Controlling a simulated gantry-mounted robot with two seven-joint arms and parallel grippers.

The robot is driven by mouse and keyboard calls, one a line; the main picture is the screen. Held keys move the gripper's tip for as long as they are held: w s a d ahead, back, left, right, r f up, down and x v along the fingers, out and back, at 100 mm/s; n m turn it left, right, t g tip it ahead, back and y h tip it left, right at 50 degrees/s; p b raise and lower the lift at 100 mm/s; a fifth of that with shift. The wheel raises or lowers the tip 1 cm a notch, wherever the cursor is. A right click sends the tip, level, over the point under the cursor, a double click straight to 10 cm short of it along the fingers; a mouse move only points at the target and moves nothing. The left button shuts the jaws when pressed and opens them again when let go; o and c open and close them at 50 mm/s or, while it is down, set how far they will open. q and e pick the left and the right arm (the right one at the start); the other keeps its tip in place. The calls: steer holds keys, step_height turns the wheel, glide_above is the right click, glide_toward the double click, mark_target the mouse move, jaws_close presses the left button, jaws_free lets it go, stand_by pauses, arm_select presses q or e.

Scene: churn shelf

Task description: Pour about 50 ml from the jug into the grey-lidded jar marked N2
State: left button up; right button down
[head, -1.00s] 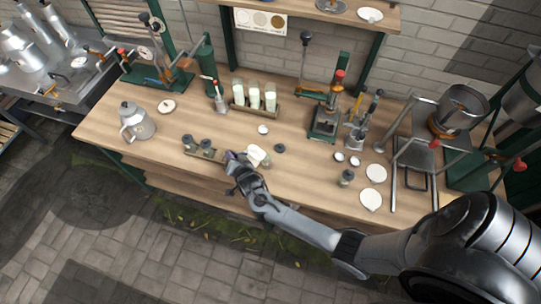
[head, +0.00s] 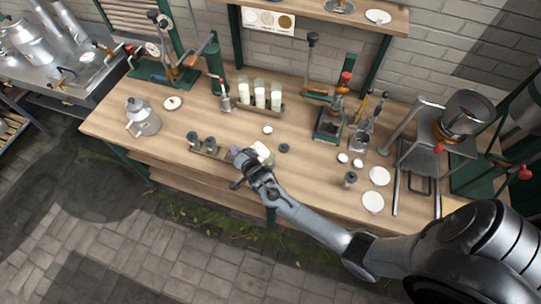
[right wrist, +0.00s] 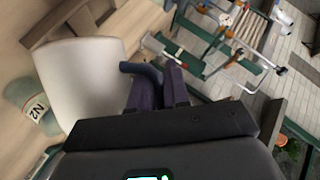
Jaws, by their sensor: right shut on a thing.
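My right gripper (head: 246,158) is over the front middle of the bench. In the right wrist view its purple fingers (right wrist: 165,92) are shut on the handle of the white jug (right wrist: 80,80). The jug (head: 262,152) shows only partly beside the gripper in the head view. The jar marked N2 (right wrist: 32,108) shows next to the jug in the right wrist view, partly hidden by it. I cannot see any liquid flowing. My left gripper is out of view.
A wooden rack (head: 225,154) with two grey-lidded jars stands left of the gripper. A metal kettle (head: 142,117) is farther left. Several white-filled glasses stand in a rack (head: 258,109) behind. A small press (head: 330,122) and white discs (head: 373,202) are to the right.

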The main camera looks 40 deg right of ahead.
steer(key=shift+d+r, duration=0.15)
steer(key=shift+r, duration=0.3)
steer(key=shift+d+m+t+b, duration=0.1)
steer(key=shift+m+t+b, duration=0.2)
steer(key=shift+m, duration=0.2)
stand_by(0.3)
steer(key=shift+a, duration=0.2)
steer(key=shift+w+a, duration=0.1)
steer(key=shift+y, duration=0.3)
stand_by(0.7)
steer(key=shift+d+r+b, duration=0.1)
steer(key=shift+d+b, duration=0.1)
steer(key=shift+b, duration=0.1)
stand_by(0.6)
steer(key=shift+m, duration=0.3)
stand_by(0.3)
